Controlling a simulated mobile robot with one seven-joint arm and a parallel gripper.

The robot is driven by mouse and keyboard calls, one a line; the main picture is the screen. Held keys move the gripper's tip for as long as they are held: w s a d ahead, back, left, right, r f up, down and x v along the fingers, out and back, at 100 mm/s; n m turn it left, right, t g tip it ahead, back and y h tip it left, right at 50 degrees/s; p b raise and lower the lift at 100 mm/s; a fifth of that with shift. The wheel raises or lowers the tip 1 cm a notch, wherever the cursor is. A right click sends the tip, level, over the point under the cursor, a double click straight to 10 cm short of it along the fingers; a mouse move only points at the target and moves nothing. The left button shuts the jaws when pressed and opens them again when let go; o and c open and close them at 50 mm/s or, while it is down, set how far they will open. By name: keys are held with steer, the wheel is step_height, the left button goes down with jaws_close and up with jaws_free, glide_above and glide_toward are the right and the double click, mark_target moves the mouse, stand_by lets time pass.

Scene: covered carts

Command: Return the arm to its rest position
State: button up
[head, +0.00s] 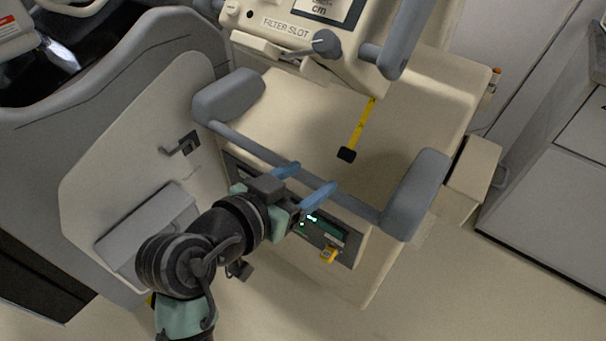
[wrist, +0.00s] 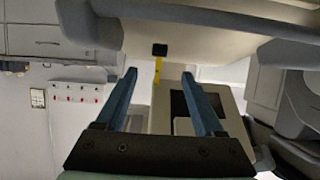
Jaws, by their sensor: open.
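My gripper (head: 307,178) is in the middle of the head view, at the end of my dark and green arm. Its two blue fingers are spread apart with nothing between them. In the head view they overlap the grey handle bar (head: 250,142) of the beige cart (head: 300,110); I cannot tell whether they touch it. In the wrist view the open gripper (wrist: 160,80) points toward the cart's pale surfaces, and a yellow strap with a black end (wrist: 160,50) shows beyond the fingertips.
A yellow tape with a black tab (head: 347,154) hangs over the cart. A small panel with a lit display (head: 325,228) sits below the bar, close to my gripper. A grey cabinet (head: 550,200) stands at the right. Bare floor (head: 440,310) shows at the lower right.

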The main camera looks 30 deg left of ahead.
steer(key=shift+s+r, duration=0.15)
steer(key=shift+s, duration=0.25)
steer(key=shift+w, duration=0.1)
steer(key=w+d+r+t, duration=0.2)
steer(key=w+d+r, duration=0.3)
steer(key=d+r, duration=0.5)
steer(key=w+d+r+t, duration=0.3)
steer(key=w+d+r, duration=0.3)
steer(key=d+r, duration=0.4)
steer(key=s+r+t+p, duration=0.1)
steer(key=s+r+t, duration=0.5)
steer(key=r, duration=0.7)
steer(key=s+r+t+p, duration=0.25)
steer(key=s+r, duration=0.45)
steer(key=r, duration=0.5)
step_height(320, 180, up, 22)
steer(key=p, duration=2.1)
steer(key=shift+a+r+p, duration=0.2)
steer(key=shift+p, duration=0.2)
